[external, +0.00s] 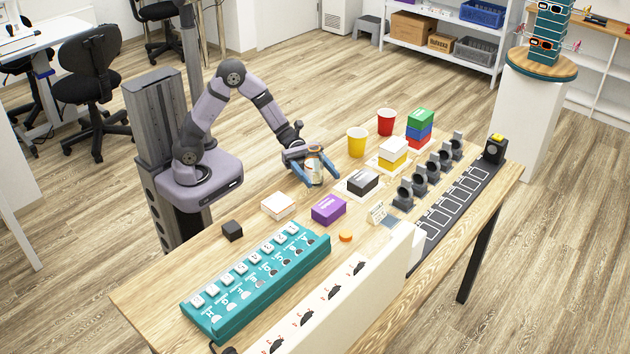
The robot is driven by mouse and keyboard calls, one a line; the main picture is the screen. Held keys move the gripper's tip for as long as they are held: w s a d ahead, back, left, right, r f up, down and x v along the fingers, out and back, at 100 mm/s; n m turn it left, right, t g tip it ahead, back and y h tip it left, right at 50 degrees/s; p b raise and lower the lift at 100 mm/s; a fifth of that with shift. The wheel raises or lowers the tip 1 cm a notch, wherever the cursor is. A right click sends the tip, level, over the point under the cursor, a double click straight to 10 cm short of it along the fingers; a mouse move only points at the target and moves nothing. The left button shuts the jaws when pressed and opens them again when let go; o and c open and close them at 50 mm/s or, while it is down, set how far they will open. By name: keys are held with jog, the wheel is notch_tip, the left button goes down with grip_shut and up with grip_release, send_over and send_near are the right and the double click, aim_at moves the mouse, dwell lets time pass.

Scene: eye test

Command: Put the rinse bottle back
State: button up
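A small bottle (316,169), whitish with an orange and dark band, stands upright near the table's far left edge. I take it for the rinse bottle. My gripper (318,173) reaches down to it with blue fingers, one on each side of it. I cannot tell whether the fingers press on the bottle or only stand around it. I also cannot tell whether its base touches the table. Part of the bottle is hidden by the fingers.
A black box (362,182), a purple box (328,209), a white box (278,206) and a black cube (232,230) are near. Yellow (357,143) and red (386,122) cups stand behind. A teal rack (256,283), a white panel (335,310) and grey holders (421,184) fill the front and right.

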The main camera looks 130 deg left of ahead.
jog(key=shift+r, duration=0.1)
jog(key=shift+s+a+r, duration=0.1)
jog(key=v, duration=1.1)
jog(key=shift+s+a+p, duration=0.1)
jog(key=shift+s+p, duration=0.2)
jog(key=shift+s, duration=0.1)
